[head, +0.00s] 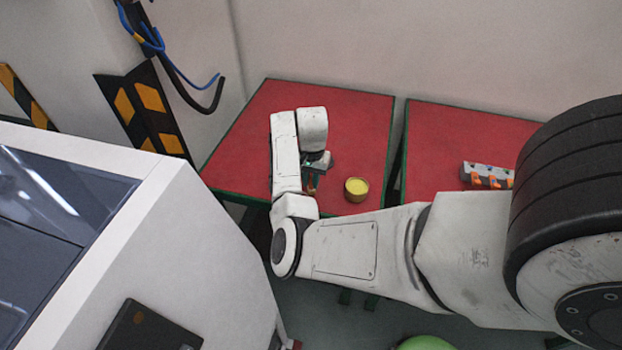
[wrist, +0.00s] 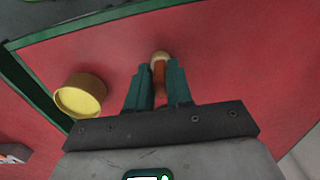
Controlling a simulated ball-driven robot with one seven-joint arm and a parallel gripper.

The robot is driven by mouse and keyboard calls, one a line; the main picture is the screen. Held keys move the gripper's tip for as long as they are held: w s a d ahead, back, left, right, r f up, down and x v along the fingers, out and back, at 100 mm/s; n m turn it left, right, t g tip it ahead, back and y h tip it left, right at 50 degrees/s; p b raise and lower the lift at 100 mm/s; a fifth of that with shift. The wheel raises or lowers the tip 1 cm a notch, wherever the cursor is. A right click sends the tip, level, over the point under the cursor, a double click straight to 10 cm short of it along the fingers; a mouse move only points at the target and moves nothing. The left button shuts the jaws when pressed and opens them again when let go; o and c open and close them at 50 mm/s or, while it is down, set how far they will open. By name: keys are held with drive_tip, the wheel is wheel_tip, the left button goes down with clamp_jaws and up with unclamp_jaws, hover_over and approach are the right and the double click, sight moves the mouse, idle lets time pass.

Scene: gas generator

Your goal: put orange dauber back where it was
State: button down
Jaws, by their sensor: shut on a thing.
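My gripper (wrist: 158,82) is shut on the orange dauber (wrist: 159,73), which has a pale rounded tip and sits between the two green fingers. In the head view my gripper (head: 312,176) is over the near part of the left red table, and a small orange-brown bit of the dauber (head: 311,190) shows below it. I cannot tell whether the dauber touches the table. A grey rack (head: 487,170) with several orange items in it stands on the right red table.
A round tub with yellow contents (head: 356,189) stands on the left red table (head: 350,120), right of my gripper; the wrist view shows it too (wrist: 80,97). A narrow gap separates it from the right red table (head: 450,135). A white machine (head: 190,240) fills the lower left.

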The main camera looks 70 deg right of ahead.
drive_tip(key=c, duration=1)
unclamp_jaws()
drive_tip(key=shift+r, duration=0.1)
wheel_tip(320, 180, up, 12)
drive_tip(key=b, duration=0.1)
drive_tip(key=s+a+f+n, duration=0.3)
drive_tip(key=s+a+n, duration=0.1)
drive_tip(key=a, duration=0.6)
drive_tip(key=s+a+f+n, duration=0.4)
drive_tip(key=a+n, duration=0.3)
drive_tip(key=a, duration=0.4)
drive_tip(key=s+a+f+n, duration=0.3)
drive_tip(key=s+a+n, duration=0.1)
drive_tip(key=a, duration=0.6)
drive_tip(key=shift+a+f+n+t, duration=0.25)
drive_tip(key=shift+f+n+t, duration=0.15)
drive_tip(key=shift+n, duration=0.3)
